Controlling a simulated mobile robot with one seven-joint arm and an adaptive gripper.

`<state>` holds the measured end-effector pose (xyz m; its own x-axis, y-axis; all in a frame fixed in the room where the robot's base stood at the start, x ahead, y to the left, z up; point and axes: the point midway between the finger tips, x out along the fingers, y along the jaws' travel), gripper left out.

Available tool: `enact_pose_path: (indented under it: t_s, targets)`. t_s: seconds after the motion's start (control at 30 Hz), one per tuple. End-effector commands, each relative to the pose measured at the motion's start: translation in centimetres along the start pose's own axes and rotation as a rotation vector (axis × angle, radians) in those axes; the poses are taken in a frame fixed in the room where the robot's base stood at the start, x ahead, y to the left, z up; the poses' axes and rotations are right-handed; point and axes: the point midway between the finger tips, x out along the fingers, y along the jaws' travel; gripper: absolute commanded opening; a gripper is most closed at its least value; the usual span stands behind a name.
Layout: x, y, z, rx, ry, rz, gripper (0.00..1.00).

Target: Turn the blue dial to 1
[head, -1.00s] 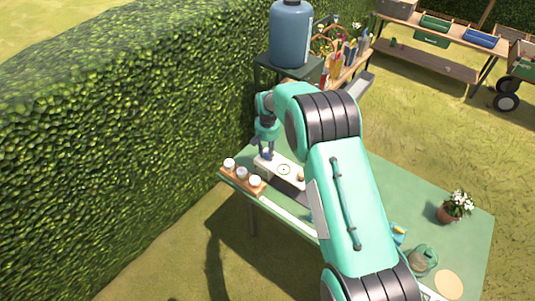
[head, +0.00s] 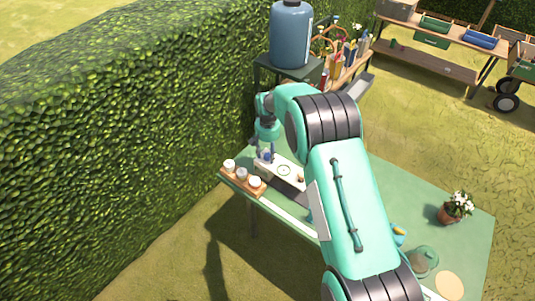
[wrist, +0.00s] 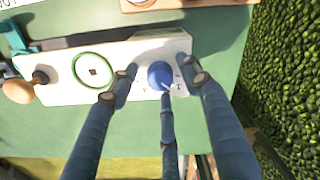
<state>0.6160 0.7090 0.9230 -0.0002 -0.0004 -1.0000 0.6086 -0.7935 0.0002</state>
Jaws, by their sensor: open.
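The blue dial (wrist: 159,75) sits on the right part of a white panel (wrist: 60,92) in the wrist view, with small marks beside it too blurred to read. The panel also shows in the head view (head: 284,169) on the green table. My gripper (wrist: 165,78) is open, with its dark blue fingers spread around the dial; I cannot tell whether they touch it. In the head view my gripper (head: 265,154) points down over the panel's left end. The dial's pointer setting is not clear.
A wooden rack with three white-topped jars (head: 241,175) stands left of the panel. The panel carries a green ring (wrist: 93,71) and a wooden knob (wrist: 20,92). A hedge (head: 130,140) borders the table. A potted white flower (head: 455,208) stands right; table around it is clear.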

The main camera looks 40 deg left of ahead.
Motion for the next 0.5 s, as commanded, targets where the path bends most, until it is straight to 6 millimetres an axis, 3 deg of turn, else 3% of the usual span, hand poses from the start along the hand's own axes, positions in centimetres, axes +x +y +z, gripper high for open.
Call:
enact_pose_path:
  t_s: [0.27,0.5]
  targets:
    - [-0.9,0.0,-0.1,0.0,0.001,0.0,0.47]
    - [-3.7,0.0,-0.1,0.0,0.003,-0.001,0.47]
